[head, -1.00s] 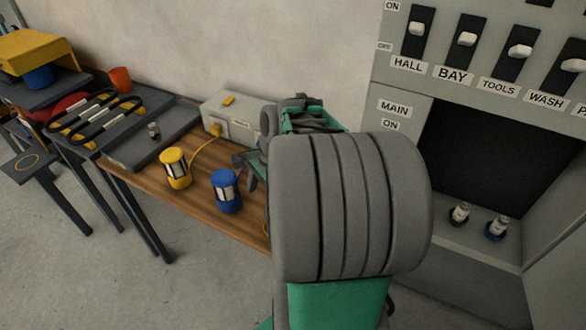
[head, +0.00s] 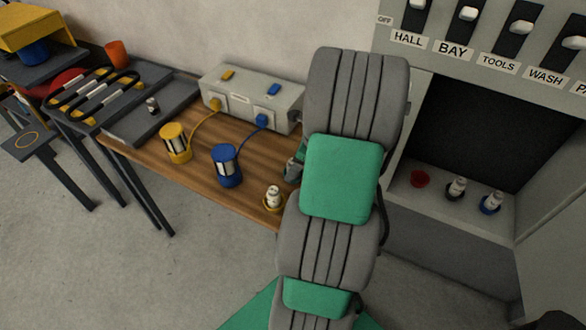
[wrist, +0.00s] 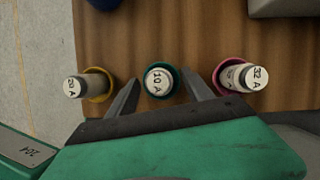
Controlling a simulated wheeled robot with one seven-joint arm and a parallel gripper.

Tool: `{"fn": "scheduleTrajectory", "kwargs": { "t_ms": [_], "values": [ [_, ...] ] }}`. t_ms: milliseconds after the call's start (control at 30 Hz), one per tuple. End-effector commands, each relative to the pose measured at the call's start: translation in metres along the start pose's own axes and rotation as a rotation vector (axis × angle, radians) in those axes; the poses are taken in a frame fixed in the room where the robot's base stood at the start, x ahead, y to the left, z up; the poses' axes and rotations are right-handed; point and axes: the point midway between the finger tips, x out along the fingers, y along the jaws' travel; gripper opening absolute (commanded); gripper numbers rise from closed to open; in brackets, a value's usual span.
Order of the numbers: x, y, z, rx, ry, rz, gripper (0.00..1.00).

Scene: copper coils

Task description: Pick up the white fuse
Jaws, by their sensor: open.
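Several white fuses are in view. In the wrist view a fuse marked 10 A (wrist: 160,81) stands in a teal ring (wrist: 147,70) on the wooden table. My open gripper (wrist: 162,88) has one finger to the left and one to the right of it; I cannot tell whether they are at its height. A fuse in a yellow ring (wrist: 76,87) is on the left, and one marked 32 A (wrist: 256,76) in a pink ring is on the right. In the head view the yellow-ringed fuse (head: 273,194) shows; my arm hides the others and most of the gripper.
A blue lantern (head: 226,166), a yellow lantern (head: 176,143) and a grey socket box (head: 250,92) stand on the table. Another fuse (head: 152,106) is on a dark tray. The switch cabinet's shelf holds fuses (head: 457,188) (head: 490,203) and a red ring (head: 419,179).

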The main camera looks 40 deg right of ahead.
Motion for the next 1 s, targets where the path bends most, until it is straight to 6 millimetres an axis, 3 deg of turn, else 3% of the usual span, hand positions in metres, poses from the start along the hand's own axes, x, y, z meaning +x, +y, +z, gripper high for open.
{"fn": "scheduleTrajectory", "kwargs": {
  "t_ms": [133,833,1000],
  "values": [
    [-0.0005,0.0,-0.0001,0.0,0.0,0.0,0.58],
    [-0.0009,0.0,0.0,-0.001,0.001,0.0,0.01],
    [-0.001,0.0,0.0001,-0.001,0.0,0.0,0.0]
  ]
}}
